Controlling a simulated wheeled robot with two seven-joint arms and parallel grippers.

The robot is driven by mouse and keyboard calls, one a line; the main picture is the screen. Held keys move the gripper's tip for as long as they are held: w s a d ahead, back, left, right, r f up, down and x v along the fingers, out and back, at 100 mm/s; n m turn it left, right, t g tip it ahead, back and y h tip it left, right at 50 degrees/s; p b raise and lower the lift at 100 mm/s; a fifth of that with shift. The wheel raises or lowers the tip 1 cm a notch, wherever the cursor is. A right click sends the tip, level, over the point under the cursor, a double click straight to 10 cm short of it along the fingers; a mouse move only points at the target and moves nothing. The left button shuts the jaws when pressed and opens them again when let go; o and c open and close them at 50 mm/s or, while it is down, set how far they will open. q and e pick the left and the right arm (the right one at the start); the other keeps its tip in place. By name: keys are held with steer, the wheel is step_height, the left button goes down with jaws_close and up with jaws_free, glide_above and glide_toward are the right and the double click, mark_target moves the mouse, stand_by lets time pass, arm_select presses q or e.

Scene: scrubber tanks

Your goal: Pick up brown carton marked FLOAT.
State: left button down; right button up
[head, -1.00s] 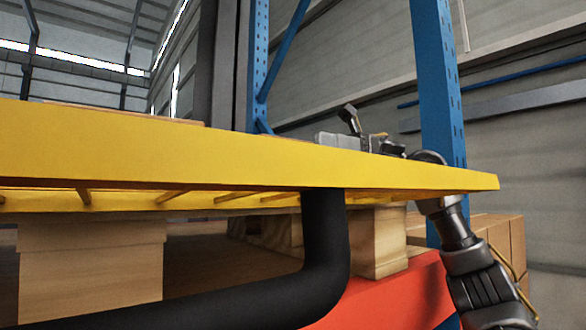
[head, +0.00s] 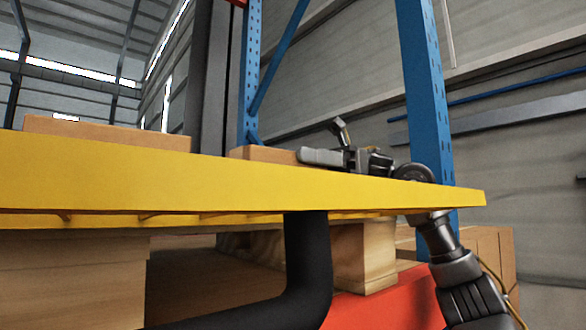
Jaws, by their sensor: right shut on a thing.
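My right gripper (head: 320,152) reaches in from the right, low over the shelf, at the carton's right end. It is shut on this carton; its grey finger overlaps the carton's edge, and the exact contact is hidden. A second brown carton (head: 105,134) lies further left, also without a readable mark. My left gripper is not in view.
The yellow beam (head: 230,187) crosses the view in front of the cartons. A blue upright (head: 425,90) stands just behind my right arm, and another blue post (head: 250,80) stands further back. Wooden pallets and cartons (head: 490,255) are below. The space above the shelf is open.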

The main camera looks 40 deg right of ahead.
steer(key=shift+r, duration=0.35)
steer(key=s+a+r+b, duration=0.2)
steer(key=s+a+r, duration=0.2)
steer(key=s+r, duration=0.8)
steer(key=shift+s+a, duration=0.2)
steer(key=shift+s, duration=0.5)
